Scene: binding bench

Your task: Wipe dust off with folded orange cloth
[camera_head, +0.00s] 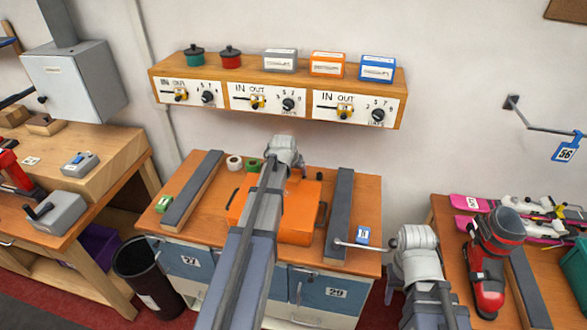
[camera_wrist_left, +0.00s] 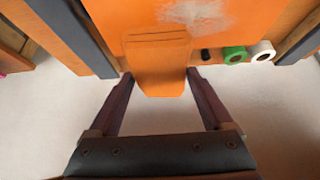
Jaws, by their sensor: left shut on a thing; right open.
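The folded orange cloth (camera_wrist_left: 160,78) hangs between the fingers of my left gripper (camera_wrist_left: 160,76) in the left wrist view. My left gripper is shut on it. Beside the cloth lies an orange surface (camera_wrist_left: 135,18) with a pale dusty patch (camera_wrist_left: 195,12). In the head view an orange case (camera_head: 300,222) lies on the middle bench, partly hidden by my left arm. My left gripper (camera_head: 285,165) is over the back of this bench, its fingers mostly hidden. My right gripper (camera_head: 413,238) is low at the bench's right side, open, its fingers not clearly seen.
Dark rails (camera_head: 192,190) and (camera_head: 341,212) flank the case. A white roll (camera_head: 234,162) and a green roll (camera_head: 253,164) stand at the back. A shelf (camera_head: 275,95) hangs above. A red ski boot (camera_head: 487,270) stands on the right bench (camera_head: 447,245).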

